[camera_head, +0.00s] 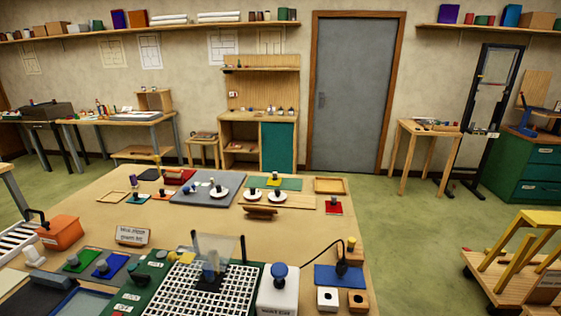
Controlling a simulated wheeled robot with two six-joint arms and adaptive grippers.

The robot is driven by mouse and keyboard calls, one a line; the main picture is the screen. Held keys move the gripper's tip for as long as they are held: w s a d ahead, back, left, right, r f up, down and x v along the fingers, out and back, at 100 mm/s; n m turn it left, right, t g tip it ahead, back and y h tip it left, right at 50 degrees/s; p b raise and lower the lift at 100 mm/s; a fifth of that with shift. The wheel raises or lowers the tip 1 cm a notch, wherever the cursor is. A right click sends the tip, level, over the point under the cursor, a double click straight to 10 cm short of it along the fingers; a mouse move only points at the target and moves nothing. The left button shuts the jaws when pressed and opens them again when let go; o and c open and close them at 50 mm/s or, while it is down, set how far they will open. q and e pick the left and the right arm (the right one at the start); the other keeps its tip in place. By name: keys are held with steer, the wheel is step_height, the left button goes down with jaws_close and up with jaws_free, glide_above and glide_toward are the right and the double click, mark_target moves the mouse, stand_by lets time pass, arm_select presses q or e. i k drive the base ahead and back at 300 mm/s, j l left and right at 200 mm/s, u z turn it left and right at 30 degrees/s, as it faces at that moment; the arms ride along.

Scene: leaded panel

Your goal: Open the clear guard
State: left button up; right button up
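The clear guard (227,246) is a see-through panel between thin dark uprights. It stands over the back part of a white grid (191,295) on the front of the workbench. A grey-blue part on a dark base (209,274) shows at or behind the panel. I cannot tell from this view whether the guard is hinged open or shut. Neither of my grippers is in view.
A white box with a blue knob (279,277) stands right of the grid. A green panel with knobs (137,284) lies left. A black cable lamp or tool (342,263) stands near the right edge. The bench middle (185,225) is mostly clear.

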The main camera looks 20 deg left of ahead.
mark_target(187, 258)
steer(key=k+j, duration=0.1)
steer(key=j, duration=0.4)
steer(key=k+j, duration=0.1)
steer(key=j, duration=0.35)
steer(key=k+j, duration=0.1)
steer(key=j, duration=0.4)
steer(key=k+j, duration=0.1)
steer(key=j, duration=0.35)
steer(key=k+j, duration=0.1)
steer(key=j, duration=0.4)
steer(key=k+j, duration=0.15)
steer(key=j, duration=0.25)
steer(key=k+j+u, duration=0.1)
steer(key=j, duration=0.35)
steer(key=k+j, duration=0.15)
steer(key=j, duration=0.25)
steer(key=k+j+u, duration=0.1)
steer(key=j, duration=0.35)
steer(key=k+j, duration=0.1)
steer(key=j, duration=0.35)
steer(key=k+j+u, duration=0.1)
steer(key=j, duration=0.35)
